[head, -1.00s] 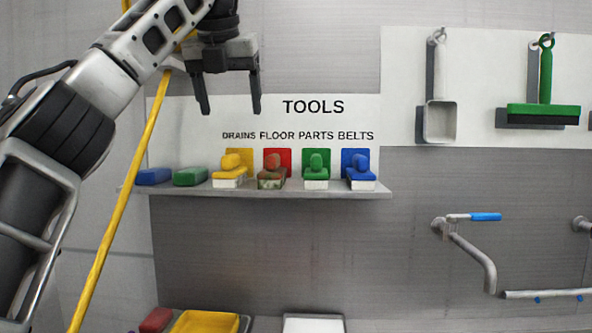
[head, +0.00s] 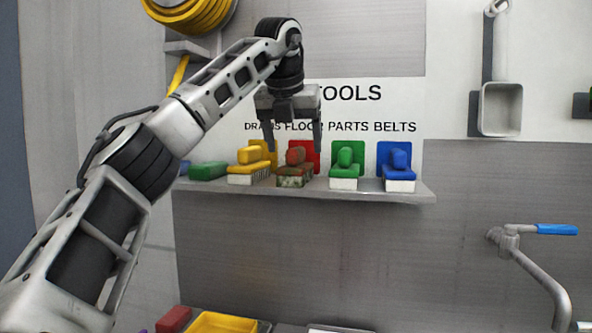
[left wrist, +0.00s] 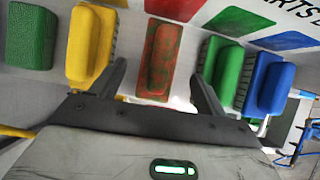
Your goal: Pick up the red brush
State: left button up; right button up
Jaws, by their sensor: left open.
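The red brush (head: 296,169) stands on the tool shelf in front of a red square, under the word FLOOR. Its body looks dirty, with brown and green smears, in the head view. In the left wrist view the red brush (left wrist: 159,60) lies between my two fingertips and beyond them. My left gripper (head: 294,142) is open and empty, pointing down just above and around the red brush's top in the head view. It also shows in the left wrist view (left wrist: 158,78). I cannot tell the exact gap to the brush. My right gripper is not in view.
The yellow brush (head: 248,170) stands close on the left and the green brush (head: 345,170) on the right. A blue brush (head: 397,168) and a green block (head: 208,171) share the shelf (head: 390,194). A yellow tray (head: 222,322) is below.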

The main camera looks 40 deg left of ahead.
pick_arm(q)
jog(key=p+x, duration=0.1)
jog(key=x, duration=0.3)
jog(key=shift+w+a+f, duration=0.1)
jog(key=shift+f, duration=0.05)
jog(key=shift+w+a+f, duration=0.1)
jog(key=shift+w+f, duration=0.15)
jog(key=shift+f, duration=0.2)
jog(key=c, duration=1.2)
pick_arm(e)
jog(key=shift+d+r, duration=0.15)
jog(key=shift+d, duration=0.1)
pick_arm(q)
jog(key=shift+r, duration=0.15)
